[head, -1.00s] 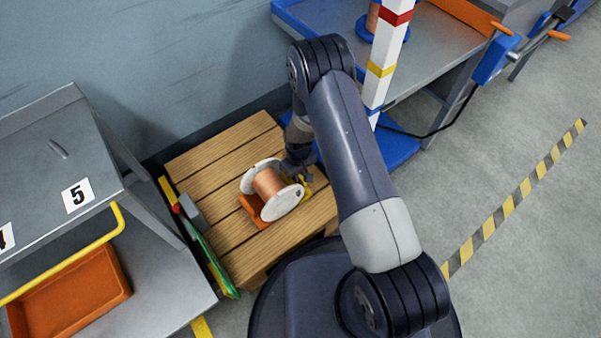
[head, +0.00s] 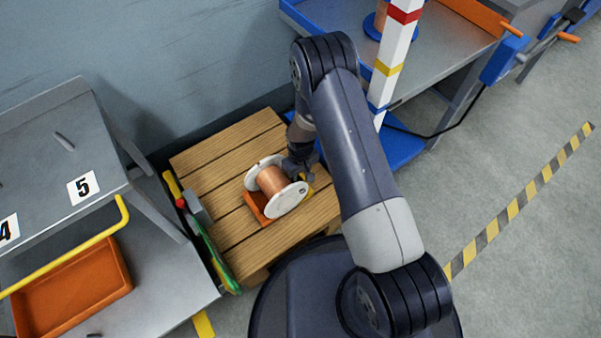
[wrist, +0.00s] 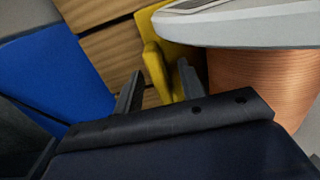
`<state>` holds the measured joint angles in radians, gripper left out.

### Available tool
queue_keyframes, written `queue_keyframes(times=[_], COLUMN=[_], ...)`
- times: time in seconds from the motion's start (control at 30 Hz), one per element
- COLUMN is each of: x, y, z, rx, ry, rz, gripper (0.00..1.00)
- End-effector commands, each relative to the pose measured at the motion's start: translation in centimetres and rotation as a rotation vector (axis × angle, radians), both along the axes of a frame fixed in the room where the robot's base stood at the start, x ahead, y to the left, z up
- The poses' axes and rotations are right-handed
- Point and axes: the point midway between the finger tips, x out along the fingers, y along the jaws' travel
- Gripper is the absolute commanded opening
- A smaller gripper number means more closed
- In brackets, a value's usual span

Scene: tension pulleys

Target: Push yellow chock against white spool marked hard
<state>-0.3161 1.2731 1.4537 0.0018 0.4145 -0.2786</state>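The white spool (head: 290,198), wound with copper wire, lies on its side on the slatted wooden pallet; a dark mark shows on its near flange. Its flange (wrist: 262,24) fills the upper right of the wrist view. The yellow chock (wrist: 180,58) sits beside and partly under that flange; whether they touch is hidden. In the head view only a sliver of it shows. My gripper (head: 300,172) is low at the spool's right side. In the wrist view its two fingers (wrist: 160,84) stand apart, with part of the chock between or just beyond their tips; contact is unclear.
An orange chock (head: 256,208) is at the spool's left side. The wooden pallet (head: 225,150) is bare behind the spool. Green and yellow tools lie along its left edge. A grey shelf (head: 60,150) stands left, a striped post (head: 391,60) and blue base right.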

Motion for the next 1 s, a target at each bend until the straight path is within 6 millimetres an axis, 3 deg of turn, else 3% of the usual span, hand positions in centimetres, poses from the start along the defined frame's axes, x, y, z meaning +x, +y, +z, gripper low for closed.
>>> queue_keyframes(times=[0.27, 0.7, 1.0], x=[0.0, 0.0, 0.0], y=[0.0, 0.0, 0.0], z=[1.0, 9.2, 10.8], rx=[0.001, 0.001, 0.000], ry=[-0.001, -0.001, 0.000], rz=[0.000, 0.000, 0.000], gripper=[0.38, 0.38, 0.38])
